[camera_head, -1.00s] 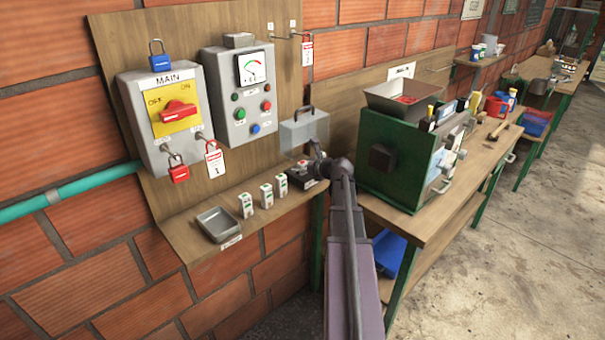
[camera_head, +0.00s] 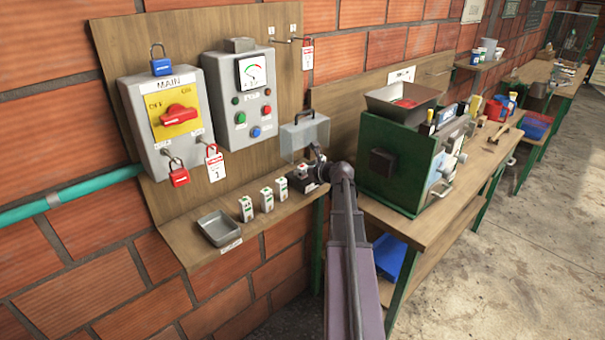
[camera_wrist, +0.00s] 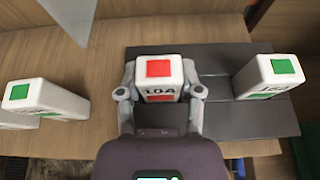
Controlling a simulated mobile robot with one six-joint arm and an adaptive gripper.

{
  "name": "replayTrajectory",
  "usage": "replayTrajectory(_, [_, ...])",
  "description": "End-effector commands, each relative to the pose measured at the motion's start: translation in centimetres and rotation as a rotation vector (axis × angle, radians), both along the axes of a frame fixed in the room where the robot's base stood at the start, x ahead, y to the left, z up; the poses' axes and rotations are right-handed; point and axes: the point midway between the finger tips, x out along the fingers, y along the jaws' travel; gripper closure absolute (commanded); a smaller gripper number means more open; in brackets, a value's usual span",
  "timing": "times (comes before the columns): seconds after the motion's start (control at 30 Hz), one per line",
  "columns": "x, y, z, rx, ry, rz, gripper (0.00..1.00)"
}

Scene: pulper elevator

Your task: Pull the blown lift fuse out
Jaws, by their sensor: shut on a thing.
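A white fuse marked 10A with a red window (camera_wrist: 159,69) stands at the dark fuse base (camera_wrist: 222,118) in the wrist view. My gripper (camera_wrist: 160,95) has a finger against each side of this fuse and is shut on it. I cannot tell whether the fuse is fully seated or slightly raised. A second white fuse with a green window (camera_wrist: 268,76) sits at the right of the base. In the head view, my gripper (camera_head: 312,172) is at the base on the wooden shelf, and my arm hides part of it.
Three white fuses with green windows (camera_head: 267,200) stand in a row on the shelf, left of the base. A grey metal tray (camera_head: 219,229) lies farther left. A clear cover with a black handle (camera_head: 304,138) is above the base. A green machine (camera_head: 392,160) stands close on the right.

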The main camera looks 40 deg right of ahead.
Motion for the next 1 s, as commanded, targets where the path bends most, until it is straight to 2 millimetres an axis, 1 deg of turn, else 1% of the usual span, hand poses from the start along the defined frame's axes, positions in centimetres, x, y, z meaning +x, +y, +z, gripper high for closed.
replayTrajectory(0.17, [0.0, 0.0, 0.6, 0.000, 0.000, 0.000, 1.00])
replayTrajectory(0.37, [0.0, 0.0, 1.8, 0.000, 0.000, -0.001, 1.00])
replayTrajectory(0.93, [0.0, -0.1, 7.5, 0.001, 0.000, -0.001, 1.00])
replayTrajectory(0.97, [-0.3, 0.0, 7.6, 0.001, 0.000, -0.001, 1.00])
replayTrajectory(1.0, [-1.6, -0.1, 7.0, -0.001, 0.000, -0.004, 1.00])
